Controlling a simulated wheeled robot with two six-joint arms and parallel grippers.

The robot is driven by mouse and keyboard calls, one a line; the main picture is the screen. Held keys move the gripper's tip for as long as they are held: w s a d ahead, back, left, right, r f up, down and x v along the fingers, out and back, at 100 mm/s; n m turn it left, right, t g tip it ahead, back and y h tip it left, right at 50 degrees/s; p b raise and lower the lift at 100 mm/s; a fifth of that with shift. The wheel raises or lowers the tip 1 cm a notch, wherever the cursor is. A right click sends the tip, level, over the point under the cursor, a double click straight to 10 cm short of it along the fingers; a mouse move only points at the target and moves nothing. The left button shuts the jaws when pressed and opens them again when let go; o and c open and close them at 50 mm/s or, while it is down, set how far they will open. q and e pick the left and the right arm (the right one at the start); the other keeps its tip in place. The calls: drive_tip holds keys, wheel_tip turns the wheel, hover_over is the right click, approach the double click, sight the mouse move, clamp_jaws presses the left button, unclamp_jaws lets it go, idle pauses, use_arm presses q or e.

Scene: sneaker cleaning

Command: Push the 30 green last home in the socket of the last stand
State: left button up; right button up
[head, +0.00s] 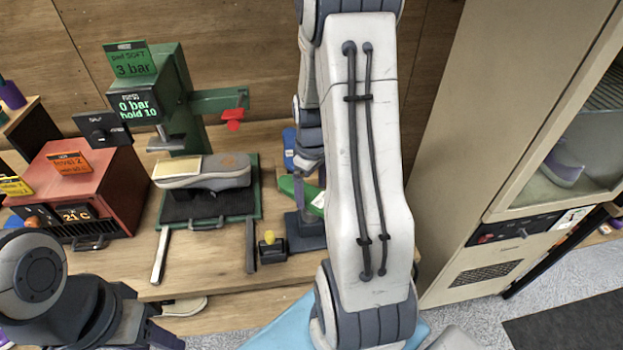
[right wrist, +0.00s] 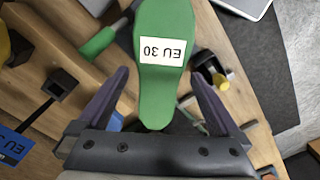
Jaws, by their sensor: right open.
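The green last (right wrist: 160,95) with a white EU 30 label lies between the two spread purple fingers of my right gripper (right wrist: 160,75) in the right wrist view. The gripper is open, with a gap visible on both sides of the last. In the head view the last (head: 289,186) shows partly, above the dark last stand (head: 304,238), with my right arm covering its right side. The socket is hidden, so I cannot tell how deep the last sits. My left gripper (head: 162,334) is low at the left, away from the stand; its opening is unclear.
A green press (head: 165,95) with a sneaker on its tray (head: 176,208) stands left of the stand. A small black box with a yellow knob (head: 271,250) is just beside the stand. A red heater box (head: 85,185) is farther left, a beige cabinet (head: 490,120) to the right.

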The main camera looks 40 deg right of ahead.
drive_tip(key=shift+r, duration=2.4)
drive_tip(key=s+a+r+n, duration=0.1)
drive_tip(key=a+r, duration=0.1)
drive_tip(key=a, duration=0.8)
drive_tip(key=s+a+r+n, duration=0.1)
drive_tip(key=a+r, duration=0.2)
drive_tip(key=a, duration=0.7)
drive_tip(key=s+a+r+n+y, duration=0.1)
drive_tip(key=s+a+n, duration=0.1)
drive_tip(key=s+a, duration=0.9)
drive_tip(key=s, duration=0.3)
drive_tip(key=shift+r, duration=0.35)
drive_tip(key=shift+w, duration=0.1)
